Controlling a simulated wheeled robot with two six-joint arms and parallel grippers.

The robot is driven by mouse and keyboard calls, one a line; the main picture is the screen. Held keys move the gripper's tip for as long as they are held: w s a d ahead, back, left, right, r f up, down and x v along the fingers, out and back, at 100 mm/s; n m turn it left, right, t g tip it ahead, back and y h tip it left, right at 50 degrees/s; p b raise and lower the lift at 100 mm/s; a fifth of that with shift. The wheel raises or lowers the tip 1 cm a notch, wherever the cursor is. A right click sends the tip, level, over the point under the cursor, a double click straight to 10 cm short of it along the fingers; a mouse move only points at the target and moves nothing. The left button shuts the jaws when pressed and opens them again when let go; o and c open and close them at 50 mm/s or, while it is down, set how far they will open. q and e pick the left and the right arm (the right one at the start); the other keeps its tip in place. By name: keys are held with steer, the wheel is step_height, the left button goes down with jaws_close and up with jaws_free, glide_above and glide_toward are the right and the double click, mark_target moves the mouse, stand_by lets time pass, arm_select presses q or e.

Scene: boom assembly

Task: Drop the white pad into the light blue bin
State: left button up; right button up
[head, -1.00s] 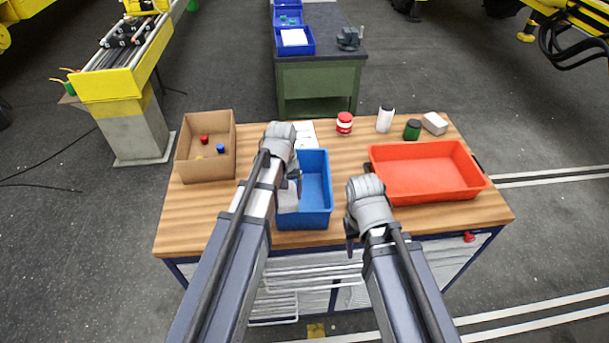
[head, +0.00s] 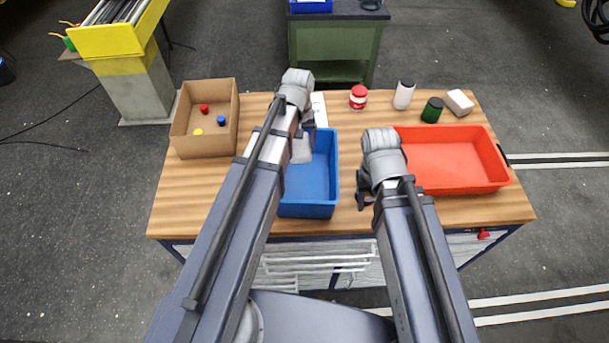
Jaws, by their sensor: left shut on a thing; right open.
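The white pad (head: 302,150) hangs from my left gripper (head: 308,128), which is shut on it. The pad is at the far left part of the blue bin (head: 308,187), partly hidden by my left arm. I cannot tell whether it is above the bin's rim or inside it. The bin stands on the wooden table, and the floor I can see in it is bare. My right gripper (head: 364,197) is open and empty, between the blue bin and the red tray.
A red tray (head: 452,188) stands on the right. Behind it are a white block (head: 459,102), a green jar (head: 432,110), a white bottle (head: 404,95) and a red-and-white jar (head: 358,97). A cardboard box (head: 207,144) with small coloured pieces stands left. A white sheet (head: 319,108) lies behind the bin.

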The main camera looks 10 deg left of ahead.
arm_select(q)
step_height(320, 180, down, 6)
steer(key=b, duration=0.5)
steer(key=shift+w+r, duration=0.15)
steer(key=o, duration=1)
steer(key=shift+r, duration=0.15)
step_height(320, 180, up, 8)
steer(key=p, duration=0.7)
steer(key=shift+p, duration=0.4)
steer(key=shift+f, duration=0.2)
steer(key=shift+f, duration=0.1)
